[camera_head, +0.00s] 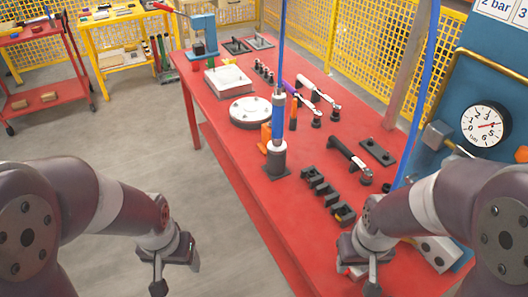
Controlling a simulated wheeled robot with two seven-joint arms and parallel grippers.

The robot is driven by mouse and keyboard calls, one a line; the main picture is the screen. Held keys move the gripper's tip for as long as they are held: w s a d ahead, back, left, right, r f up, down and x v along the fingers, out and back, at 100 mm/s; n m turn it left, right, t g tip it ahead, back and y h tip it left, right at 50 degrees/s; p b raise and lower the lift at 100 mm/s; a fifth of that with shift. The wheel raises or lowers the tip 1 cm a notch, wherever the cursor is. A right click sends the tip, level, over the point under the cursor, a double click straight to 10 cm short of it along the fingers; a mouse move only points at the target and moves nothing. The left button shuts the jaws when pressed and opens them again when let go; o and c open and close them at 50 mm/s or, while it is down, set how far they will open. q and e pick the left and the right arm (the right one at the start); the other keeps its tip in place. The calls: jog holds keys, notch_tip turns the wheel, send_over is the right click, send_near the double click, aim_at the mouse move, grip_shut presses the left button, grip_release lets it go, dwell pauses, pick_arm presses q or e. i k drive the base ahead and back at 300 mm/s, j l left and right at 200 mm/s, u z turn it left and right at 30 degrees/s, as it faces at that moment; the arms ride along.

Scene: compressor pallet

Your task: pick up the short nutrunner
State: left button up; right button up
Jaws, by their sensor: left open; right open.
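Several handheld tools lie on the red table, and I cannot tell for sure which is the short nutrunner. A black angled tool (349,157) lies right of the middle. A tool with a pale body (318,92) lies farther back, beside one with a purple part (290,90). A blue upright tool (278,122) stands in a dark holder under a blue hose. My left gripper (160,282) is open and empty over the floor, left of the table. My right gripper (370,284) is open and empty at the table's near end, nearer than the black tool. Its fingertips are partly cut off.
The red table (235,170) also holds a round white flange (250,112), a white block (228,80), a black stepped rack (325,190) and a dark plate (378,151). A blue panel with a gauge (484,125) stands at right. The floor at left is clear.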

aim_at(276, 146)
jog(key=i+j+z, duration=0.3)
jog(key=j+z, duration=0.25)
jog(key=i+j+z, duration=0.1)
jog(key=j+z, duration=0.35)
jog(key=i+j+z, duration=0.1)
jog(key=j+z, duration=0.3)
